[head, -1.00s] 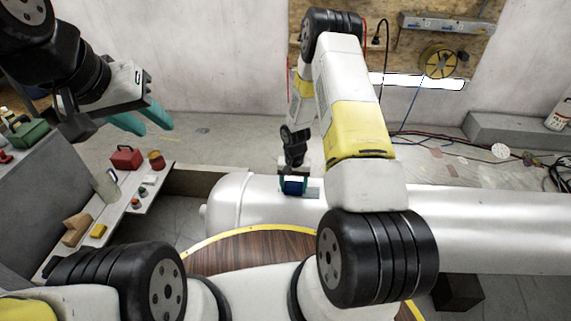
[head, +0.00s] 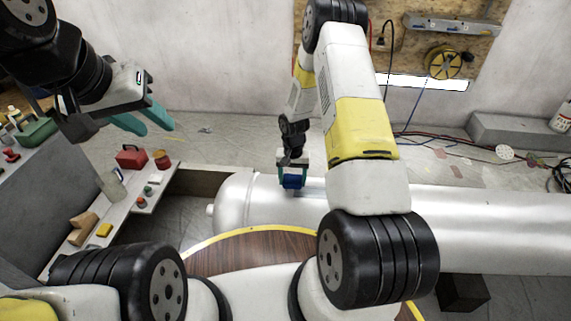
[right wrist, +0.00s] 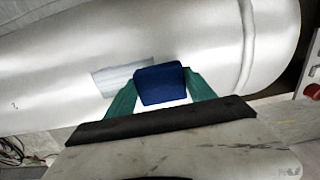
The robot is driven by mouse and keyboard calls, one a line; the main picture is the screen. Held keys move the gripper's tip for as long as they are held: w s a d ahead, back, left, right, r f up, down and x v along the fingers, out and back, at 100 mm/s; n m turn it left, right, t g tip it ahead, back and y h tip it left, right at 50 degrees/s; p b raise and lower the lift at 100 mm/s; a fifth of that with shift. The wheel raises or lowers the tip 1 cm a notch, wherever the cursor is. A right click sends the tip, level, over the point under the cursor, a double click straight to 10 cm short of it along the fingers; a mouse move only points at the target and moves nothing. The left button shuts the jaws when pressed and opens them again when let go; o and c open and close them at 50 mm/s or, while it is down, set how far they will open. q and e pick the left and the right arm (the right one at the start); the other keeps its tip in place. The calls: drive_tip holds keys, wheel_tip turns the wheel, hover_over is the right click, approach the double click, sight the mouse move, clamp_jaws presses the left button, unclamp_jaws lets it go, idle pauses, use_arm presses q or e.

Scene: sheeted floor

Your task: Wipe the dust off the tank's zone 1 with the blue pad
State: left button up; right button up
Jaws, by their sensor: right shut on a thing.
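The tank (head: 450,225) is a long silver cylinder lying across the head view, and its curved side fills much of the right wrist view (right wrist: 60,60). My right gripper (head: 292,172) is shut on the blue pad (head: 293,182), which is at the tank's upper surface near its left end. In the right wrist view the pad (right wrist: 160,84) sits between the teal fingers. A pale bluish patch (right wrist: 122,77) shows on the tank beside the pad. I cannot tell whether the pad touches the tank. My left gripper (head: 145,119) is open and empty, away from the tank.
A white shelf (head: 128,210) at left holds a red box (head: 131,156), a yellow block (head: 104,230) and other small items. A round wooden table (head: 250,250) with a yellow edge stands before the tank. Cables lie on the floor behind the tank at right.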

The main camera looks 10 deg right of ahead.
drive_tip(key=shift+r, duration=2.35)
